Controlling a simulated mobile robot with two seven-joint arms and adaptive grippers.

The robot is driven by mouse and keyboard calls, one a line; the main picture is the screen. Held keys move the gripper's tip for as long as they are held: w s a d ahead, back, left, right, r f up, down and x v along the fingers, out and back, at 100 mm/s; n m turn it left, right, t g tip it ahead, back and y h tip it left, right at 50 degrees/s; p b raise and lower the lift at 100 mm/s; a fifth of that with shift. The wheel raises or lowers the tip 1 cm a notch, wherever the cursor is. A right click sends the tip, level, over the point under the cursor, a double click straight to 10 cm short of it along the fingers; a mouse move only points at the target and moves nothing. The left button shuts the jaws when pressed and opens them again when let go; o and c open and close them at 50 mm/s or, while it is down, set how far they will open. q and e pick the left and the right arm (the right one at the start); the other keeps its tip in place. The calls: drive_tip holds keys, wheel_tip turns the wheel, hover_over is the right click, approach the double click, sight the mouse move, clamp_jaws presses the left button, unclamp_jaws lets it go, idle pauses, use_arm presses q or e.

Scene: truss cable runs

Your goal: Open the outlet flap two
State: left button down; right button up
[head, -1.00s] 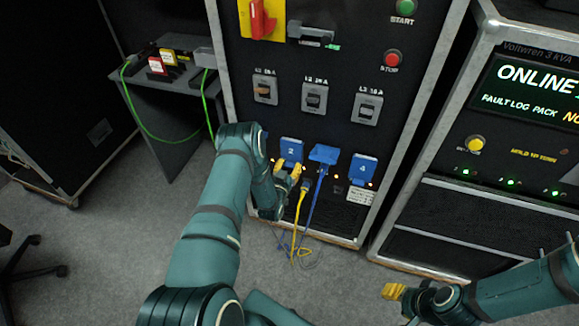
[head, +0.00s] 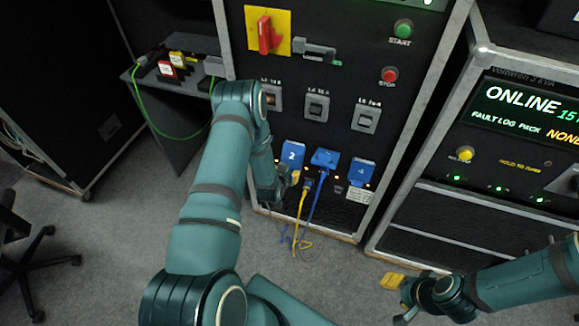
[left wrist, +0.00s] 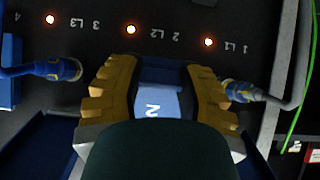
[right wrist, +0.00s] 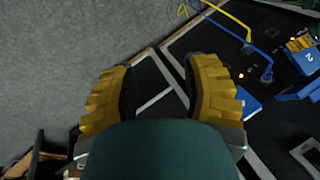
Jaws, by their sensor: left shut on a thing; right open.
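Outlet flap two (head: 292,153) is a blue cover marked 2 on the black cabinet's lower front. It hangs down over its outlet and looks closed. My left gripper (head: 291,178) is at its lower edge. In the left wrist view the yellow fingers of my left gripper (left wrist: 158,85) sit on both sides of flap two (left wrist: 155,103), shut on it; its 2 shows upside down. The fingers hide part of its edges. My right gripper (head: 393,283) is open and empty, low and well away from the cabinet. Its spread fingers (right wrist: 160,85) show in the right wrist view.
Beside flap two, another blue flap (head: 325,158) is raised, with a blue cable (head: 315,205) below. A yellow cable (head: 299,215) hangs close to my left gripper. Flap four (head: 361,171) is down. Plugs stand on both sides in the left wrist view (left wrist: 55,70), (left wrist: 235,92).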

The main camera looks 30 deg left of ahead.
use_arm(q)
wheel_tip(320, 180, up, 14)
drive_tip(key=g+h+p, duration=0.3)
drive_tip(key=g, duration=0.9)
use_arm(e)
drive_tip(key=shift+w+r, duration=0.75)
drive_tip(key=shift+r, duration=0.3)
drive_tip(key=shift+w+r, duration=0.7)
drive_tip(key=shift+r, duration=0.3)
use_arm(q)
drive_tip(key=c, duration=0.8)
unclamp_jaws()
drive_tip(key=o, duration=0.3)
drive_tip(key=shift+o, duration=0.2)
drive_tip(key=shift+r, duration=0.1)
wheel_tip(320, 180, up, 7)
drive_tip(key=w, duration=0.1)
